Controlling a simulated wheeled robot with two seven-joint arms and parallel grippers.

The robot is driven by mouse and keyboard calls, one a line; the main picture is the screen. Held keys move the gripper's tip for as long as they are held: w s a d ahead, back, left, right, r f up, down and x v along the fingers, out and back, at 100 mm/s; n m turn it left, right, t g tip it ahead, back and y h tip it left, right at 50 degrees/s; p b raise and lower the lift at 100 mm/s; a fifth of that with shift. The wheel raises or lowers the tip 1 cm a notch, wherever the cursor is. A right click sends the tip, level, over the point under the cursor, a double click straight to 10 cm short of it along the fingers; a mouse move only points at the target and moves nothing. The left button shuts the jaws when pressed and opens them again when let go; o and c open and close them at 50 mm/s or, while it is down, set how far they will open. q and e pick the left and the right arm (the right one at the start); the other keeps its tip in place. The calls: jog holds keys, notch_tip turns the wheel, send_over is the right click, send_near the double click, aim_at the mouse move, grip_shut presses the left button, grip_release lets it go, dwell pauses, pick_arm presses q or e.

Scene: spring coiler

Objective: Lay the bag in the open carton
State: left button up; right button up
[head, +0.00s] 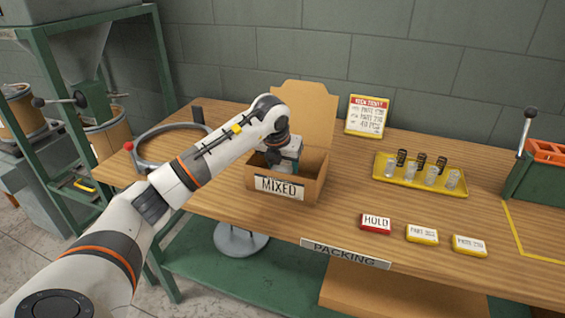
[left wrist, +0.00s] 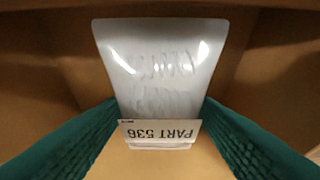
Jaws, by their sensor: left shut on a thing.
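The open carton (head: 314,184) stands on the wooden packing table with its back flap raised and a MIXED label on its front. My left gripper (head: 290,163) reaches down into the carton from above. In the left wrist view its green fingers (left wrist: 160,128) are shut on the bag (left wrist: 158,70), a clear plastic bag with a PART 536 label at its near end. Brown cardboard walls surround the bag there. I cannot tell whether the bag touches the carton's bottom. In the head view the gripper and carton front hide most of the bag. My right gripper is not in view.
Right of the carton is a yellow tray (head: 411,180) with clear cups and dark springs. A sign (head: 367,116) stands behind. A red HOLD block (head: 375,223) and two yellow cards (head: 422,234) lie in front. A ring-shaped fixture (head: 143,164) is at left.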

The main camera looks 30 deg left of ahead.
pick_arm(q)
jog(key=shift+f+b, duration=0.3)
jog(key=shift+f, duration=0.25)
jog(key=o, duration=1.1)
jog(key=shift+r, duration=0.3)
jog(key=v, duration=1.2)
jog(key=shift+s+r, duration=0.1)
jog(key=shift+r, duration=0.2)
